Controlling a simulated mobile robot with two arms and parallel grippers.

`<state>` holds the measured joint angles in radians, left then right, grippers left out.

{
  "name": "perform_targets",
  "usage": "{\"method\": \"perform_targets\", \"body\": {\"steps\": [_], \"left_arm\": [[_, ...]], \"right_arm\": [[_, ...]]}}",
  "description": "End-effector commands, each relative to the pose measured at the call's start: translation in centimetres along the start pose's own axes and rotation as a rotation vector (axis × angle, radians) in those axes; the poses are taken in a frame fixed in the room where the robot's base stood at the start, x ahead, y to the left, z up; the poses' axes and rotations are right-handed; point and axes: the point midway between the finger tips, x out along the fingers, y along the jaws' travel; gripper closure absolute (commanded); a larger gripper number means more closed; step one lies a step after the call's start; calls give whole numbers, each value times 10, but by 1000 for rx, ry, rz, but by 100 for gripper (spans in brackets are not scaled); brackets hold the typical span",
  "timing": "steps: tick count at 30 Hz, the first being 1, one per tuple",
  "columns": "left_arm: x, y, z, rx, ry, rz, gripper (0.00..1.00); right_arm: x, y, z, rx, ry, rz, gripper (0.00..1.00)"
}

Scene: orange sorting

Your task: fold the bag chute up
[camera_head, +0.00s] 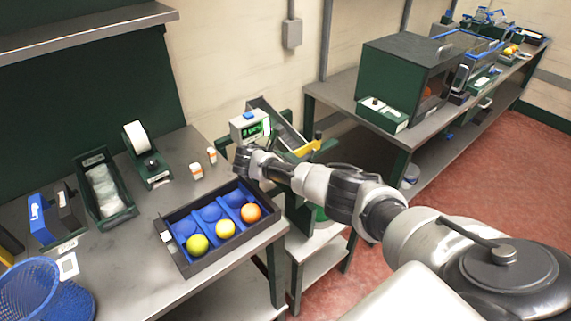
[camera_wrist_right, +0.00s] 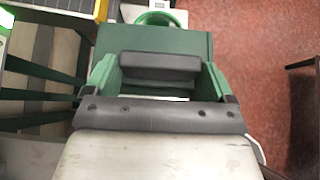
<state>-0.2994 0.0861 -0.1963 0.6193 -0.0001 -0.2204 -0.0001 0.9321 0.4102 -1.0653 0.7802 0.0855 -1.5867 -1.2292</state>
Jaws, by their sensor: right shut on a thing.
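A green panel (camera_wrist_right: 185,43), which looks like the bag chute, fills the upper middle of the right wrist view, with a green ring (camera_wrist_right: 168,18) beyond it. My right gripper (camera_head: 243,158) is shut on the chute, just in front of the small scale (camera_head: 249,127) in the head view. The exact contact is hidden, and my right arm covers much of the chute from the head camera. I cannot tell the chute's tilt clearly. My left gripper is out of view.
A sloped ramp with a yellow lip (camera_head: 311,147) stands beside the scale. A tray (camera_head: 182,257) with blue channels and several fruits sits at the near bench's edge. Two small bottles (camera_head: 197,171) and a tape roll (camera_head: 137,137) are left of my gripper. Red floor lies right.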

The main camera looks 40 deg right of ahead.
Motion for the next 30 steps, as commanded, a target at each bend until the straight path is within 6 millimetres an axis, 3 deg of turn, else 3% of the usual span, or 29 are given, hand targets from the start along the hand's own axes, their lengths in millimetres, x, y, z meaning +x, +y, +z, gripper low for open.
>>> {"method": "perform_targets", "body": {"steps": [1, 9, 26, 27, 30], "left_arm": [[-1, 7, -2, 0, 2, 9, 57], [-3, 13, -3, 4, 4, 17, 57], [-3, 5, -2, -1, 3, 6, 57], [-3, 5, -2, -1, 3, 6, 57], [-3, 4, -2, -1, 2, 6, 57]], "right_arm": [[-1, -3, -13, -8, 20, -4, 58], [-5, -4, -26, -6, 18, -7, 58], [-3, -4, -29, -3, 14, -10, 58], [-3, -5, -29, -3, 14, -11, 10], [-3, -4, -28, -4, 12, -10, 0]]}}
